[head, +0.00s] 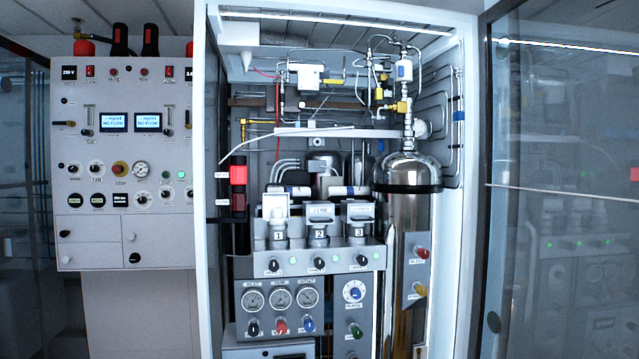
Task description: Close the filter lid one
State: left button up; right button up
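Three numbered filter housings stand in a row on a grey panel inside the open cabinet, in the middle of the head view. Filter one (277,236) is at the left with a "1" label. Its lid (275,205) is a light grey block that reaches higher than its neighbours; I cannot tell its exact angle. Filter two's lid (320,212) and filter three's lid (360,211) show light grey faces above their labels. Neither of my grippers is in view.
A steel cylinder (404,225) stands right of the filters. The cabinet's left frame (207,150) and the open glass door (560,200) at the right flank the opening. Gauges (281,298) and knobs sit below. A control panel (125,170) is at the left.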

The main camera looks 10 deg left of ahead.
aim_at(270, 201)
jog(key=z, duration=0.2)
jog(key=i, duration=0.9)
jog(key=u, duration=0.25)
